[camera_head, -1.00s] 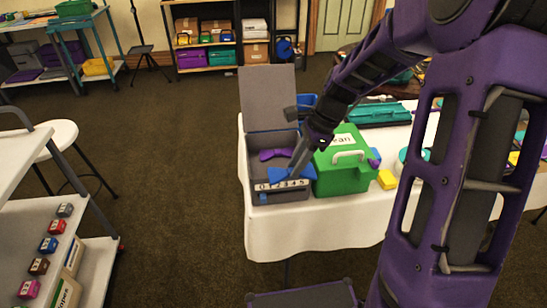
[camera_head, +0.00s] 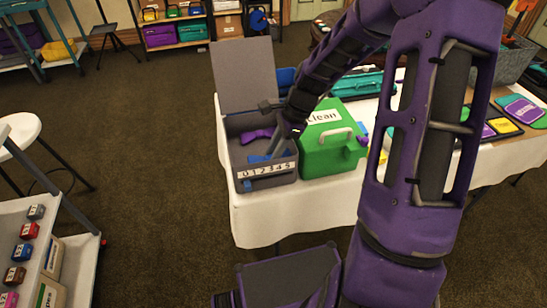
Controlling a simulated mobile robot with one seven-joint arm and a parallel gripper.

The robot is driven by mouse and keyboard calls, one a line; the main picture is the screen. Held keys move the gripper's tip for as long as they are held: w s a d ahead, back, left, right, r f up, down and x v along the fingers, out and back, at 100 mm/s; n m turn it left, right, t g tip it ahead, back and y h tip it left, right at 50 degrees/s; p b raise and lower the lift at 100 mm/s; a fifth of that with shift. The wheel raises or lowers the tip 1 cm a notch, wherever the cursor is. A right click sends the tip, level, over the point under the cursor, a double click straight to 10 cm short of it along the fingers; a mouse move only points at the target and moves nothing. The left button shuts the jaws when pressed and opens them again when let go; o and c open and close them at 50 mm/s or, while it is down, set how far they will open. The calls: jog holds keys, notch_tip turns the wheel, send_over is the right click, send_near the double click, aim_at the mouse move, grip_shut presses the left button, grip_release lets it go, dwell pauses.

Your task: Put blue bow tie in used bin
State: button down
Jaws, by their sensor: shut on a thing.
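The blue bow tie (camera_head: 256,157) shows only in part, low inside the open grey box, at my gripper's fingertips. My gripper (camera_head: 273,150) reaches down into that box from the upper right and is shut on the bow tie; the fingers hide some of it. The grey box (camera_head: 285,178) has its lid raised at the back and a strip numbered 0 to 5 on its front. I can read no "used" label on it. A purple bow tie (camera_head: 257,135) lies in the box, behind the blue one.
A green bin (camera_head: 325,160) marked "Clean" stands close at the grey box's right. Both are on a white-clothed table (camera_head: 265,218). A teal case (camera_head: 358,84) lies behind the green bin. A shelf cart (camera_head: 75,245) stands at left; the carpet between is clear.

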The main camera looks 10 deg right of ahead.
notch_tip(320, 180, down, 2)
jog(key=shift+f, duration=0.2)
jog(key=shift+r, duration=0.1)
jog(key=c, duration=0.9)
grip_release()
jog(key=p+v, duration=0.2)
jog(key=v, duration=1)
